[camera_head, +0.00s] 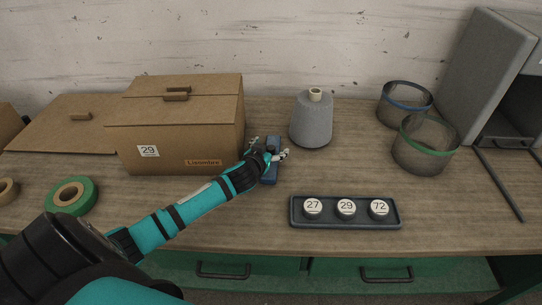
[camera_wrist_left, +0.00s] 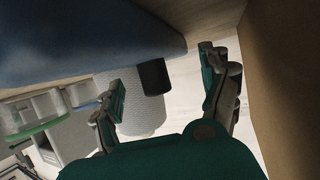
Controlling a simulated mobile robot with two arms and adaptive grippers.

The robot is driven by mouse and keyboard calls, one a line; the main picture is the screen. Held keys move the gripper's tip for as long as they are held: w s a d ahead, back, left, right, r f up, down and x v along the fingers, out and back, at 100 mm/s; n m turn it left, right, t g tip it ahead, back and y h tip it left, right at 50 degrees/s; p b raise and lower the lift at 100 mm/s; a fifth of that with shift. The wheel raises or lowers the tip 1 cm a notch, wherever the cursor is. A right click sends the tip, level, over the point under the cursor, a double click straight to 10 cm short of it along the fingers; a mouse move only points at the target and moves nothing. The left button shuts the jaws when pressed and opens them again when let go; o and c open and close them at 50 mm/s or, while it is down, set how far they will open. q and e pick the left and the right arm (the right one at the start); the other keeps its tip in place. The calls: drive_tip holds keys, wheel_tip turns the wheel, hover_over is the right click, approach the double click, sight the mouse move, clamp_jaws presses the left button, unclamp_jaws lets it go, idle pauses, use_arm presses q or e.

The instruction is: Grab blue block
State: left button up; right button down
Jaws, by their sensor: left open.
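The blue block (camera_head: 272,174) lies on the table just right of the large cardboard box, partly hidden by my left gripper. My left gripper (camera_head: 270,148) is over the block, its fingers spread apart. In the left wrist view the block (camera_wrist_left: 85,40) fills the upper left, very close to the camera. There my left gripper (camera_wrist_left: 165,92) is open, and the block does not show between its fingertips. I cannot tell whether the gripper touches the block. My right gripper is not in view.
The cardboard box (camera_head: 175,140) stands close on the left of the gripper. A grey yarn cone (camera_head: 311,122) stands to the right, behind. A tray (camera_head: 328,220) with numbered round pieces lies front right. Two mesh bins (camera_head: 425,158) stand farther right.

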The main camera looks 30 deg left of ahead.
use_arm(q)
drive_tip(key=shift+w+f, duration=0.1)
drive_tip(key=shift+w, duration=0.1)
clamp_jaws()
idle(0.5)
drive_tip(key=shift+s, duration=0.1)
